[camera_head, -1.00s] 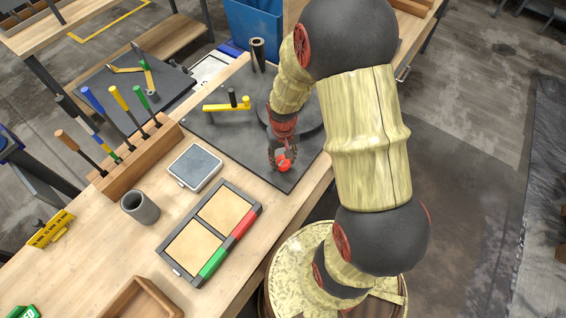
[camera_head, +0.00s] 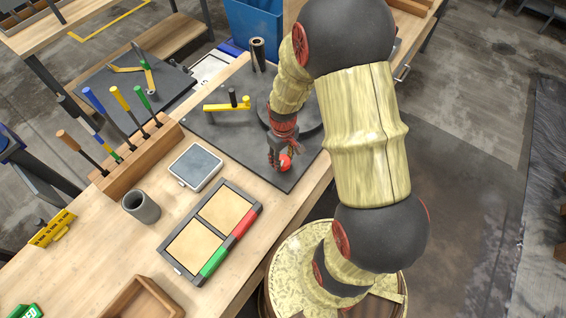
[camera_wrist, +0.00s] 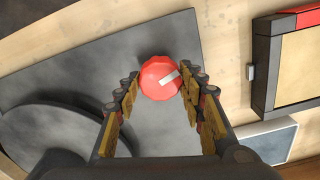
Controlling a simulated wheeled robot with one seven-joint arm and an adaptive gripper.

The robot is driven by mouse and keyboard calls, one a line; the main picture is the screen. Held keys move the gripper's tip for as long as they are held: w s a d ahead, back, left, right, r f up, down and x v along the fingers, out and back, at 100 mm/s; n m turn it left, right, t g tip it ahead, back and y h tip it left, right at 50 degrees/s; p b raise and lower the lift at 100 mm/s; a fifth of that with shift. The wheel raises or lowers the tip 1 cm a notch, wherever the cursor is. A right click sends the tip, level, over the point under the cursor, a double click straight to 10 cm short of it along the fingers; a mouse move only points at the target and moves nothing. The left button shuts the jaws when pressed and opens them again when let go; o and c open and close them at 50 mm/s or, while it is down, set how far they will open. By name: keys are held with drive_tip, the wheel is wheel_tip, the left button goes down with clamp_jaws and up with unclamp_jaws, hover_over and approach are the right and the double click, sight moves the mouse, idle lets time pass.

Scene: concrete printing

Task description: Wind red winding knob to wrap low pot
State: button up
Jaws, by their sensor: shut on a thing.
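The red winding knob (camera_head: 285,163) stands near the front corner of a dark base plate (camera_head: 215,133). In the wrist view the knob (camera_wrist: 153,84) is round and faceted, with a pale pointer mark toward the right. My gripper (camera_head: 282,158) reaches down over it. In the wrist view my gripper's fingers (camera_wrist: 160,76) flank the knob left and right, shut on it. A dark round turntable (camera_head: 312,118) lies on the plate, partly hidden behind my arm; it also shows in the wrist view (camera_wrist: 60,145). I cannot make out a low pot on it.
A yellow bar with a dark post (camera_head: 228,106) and an upright dark tube (camera_head: 258,54) stand on the plate. A grey pad (camera_head: 195,166), a framed two-panel tray (camera_head: 166,250), a grey cup (camera_head: 140,207) and a tool rack (camera_head: 135,165) occupy the bench.

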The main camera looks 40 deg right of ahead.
drive_tip(key=n, duration=0.5)
drive_tip(key=shift+p, duration=0.3)
drive_tip(key=shift+o, duration=0.2)
drive_tip(key=n, duration=0.5)
drive_tip(key=shift+p, duration=0.3)
drive_tip(key=shift+c, duration=0.2)
drive_tip(key=o, duration=2.2)
drive_tip(key=shift+o, duration=0.4)
drive_tip(key=shift+r, duration=0.1)
